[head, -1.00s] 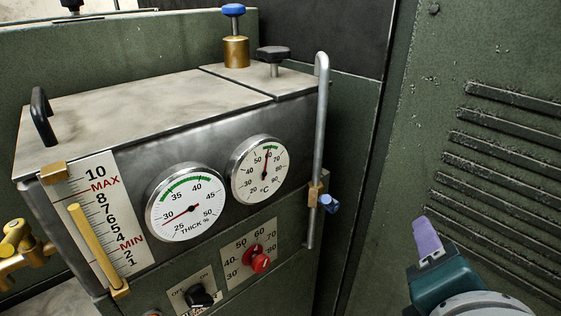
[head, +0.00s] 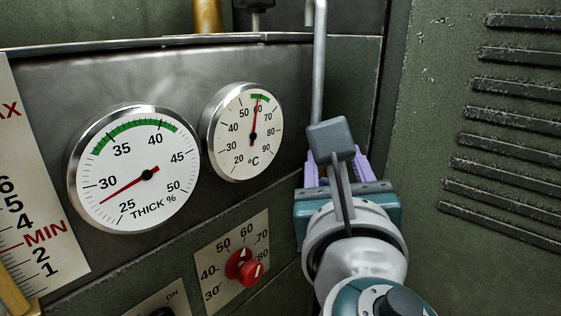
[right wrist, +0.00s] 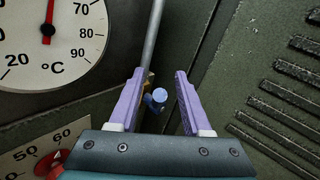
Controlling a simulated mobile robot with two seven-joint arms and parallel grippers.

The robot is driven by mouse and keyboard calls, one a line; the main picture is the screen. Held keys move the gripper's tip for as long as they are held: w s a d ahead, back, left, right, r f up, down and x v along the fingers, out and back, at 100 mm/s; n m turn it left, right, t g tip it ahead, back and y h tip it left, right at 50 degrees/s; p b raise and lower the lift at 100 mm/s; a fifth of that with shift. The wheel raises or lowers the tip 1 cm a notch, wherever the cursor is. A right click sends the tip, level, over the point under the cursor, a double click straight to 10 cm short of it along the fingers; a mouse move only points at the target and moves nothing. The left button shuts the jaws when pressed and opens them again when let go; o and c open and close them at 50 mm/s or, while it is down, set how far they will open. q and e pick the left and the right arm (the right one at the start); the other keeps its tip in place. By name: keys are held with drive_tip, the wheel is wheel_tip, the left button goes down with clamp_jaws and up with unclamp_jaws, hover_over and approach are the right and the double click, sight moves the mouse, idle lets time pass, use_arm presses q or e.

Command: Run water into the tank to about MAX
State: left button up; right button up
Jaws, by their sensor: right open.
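The tank (head: 60,65) is a grey metal box with a level scale (head: 30,225) at the left edge of the head view, only partly visible. A steel water pipe (head: 319,70) runs down its right corner. In the right wrist view the blue valve knob (right wrist: 159,95) on the pipe (right wrist: 152,40) shows between the fingers, farther ahead. My right gripper (right wrist: 156,90) is open and empty, its lilac fingers on either side of the knob in the picture. In the head view my right gripper (head: 347,170) hides the valve. My left gripper is out of view.
A thickness gauge (head: 135,170) reads about 27 and a temperature gauge (head: 243,132) about 60 °C. A red dial (head: 245,268) sits below them. A green louvred panel (head: 460,130) stands close on the right.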

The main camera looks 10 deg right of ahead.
drive_tip(key=shift+w+d, duration=0.2)
drive_tip(key=shift+w, duration=0.4)
clamp_jaws()
idle(1.1)
